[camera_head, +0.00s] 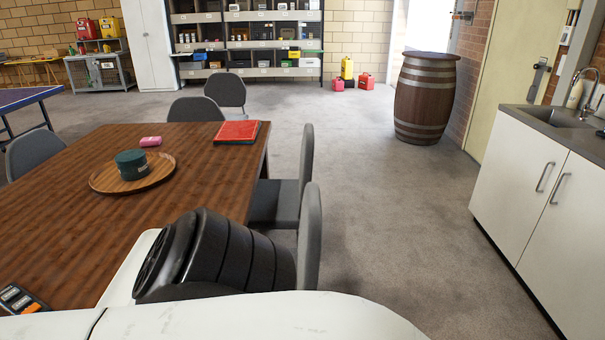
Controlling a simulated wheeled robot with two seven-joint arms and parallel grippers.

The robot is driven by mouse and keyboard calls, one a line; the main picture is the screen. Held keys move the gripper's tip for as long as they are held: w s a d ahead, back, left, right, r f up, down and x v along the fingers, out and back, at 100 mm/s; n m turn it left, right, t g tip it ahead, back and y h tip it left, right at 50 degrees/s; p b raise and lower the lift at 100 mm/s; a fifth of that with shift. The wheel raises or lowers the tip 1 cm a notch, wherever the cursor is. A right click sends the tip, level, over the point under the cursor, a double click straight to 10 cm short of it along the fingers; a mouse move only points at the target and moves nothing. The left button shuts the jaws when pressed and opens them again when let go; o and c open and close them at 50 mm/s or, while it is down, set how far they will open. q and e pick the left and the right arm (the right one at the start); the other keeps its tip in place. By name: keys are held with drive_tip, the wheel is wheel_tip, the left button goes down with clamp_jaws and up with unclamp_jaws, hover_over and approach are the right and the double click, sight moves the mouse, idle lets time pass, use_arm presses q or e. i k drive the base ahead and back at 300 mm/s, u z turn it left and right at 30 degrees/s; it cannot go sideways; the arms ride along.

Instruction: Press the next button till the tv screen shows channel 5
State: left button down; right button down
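No tv screen shows in the head view, and I see nothing that I can make out as a next button. A small dark device (17,299) with pale and orange patches lies on the wooden table at the lower left, partly cut off by the frame edge and my white body; I cannot tell what it is. Neither of my grippers is in view. Black ribbed and white parts of mine fill the bottom middle and cover the table's near right corner.
The wooden table (60,190) bears a round tray (106,182) with a green tin (131,165), a pink item (150,141) and a red book (237,132). Grey chairs (276,202) surround it. A barrel (425,98) and sink cabinet (540,205) stand right; carpet between is clear.

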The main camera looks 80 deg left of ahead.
sight(20, 304)
drive_tip(key=k, duration=1.55)
drive_tip(key=u, duration=2.7)
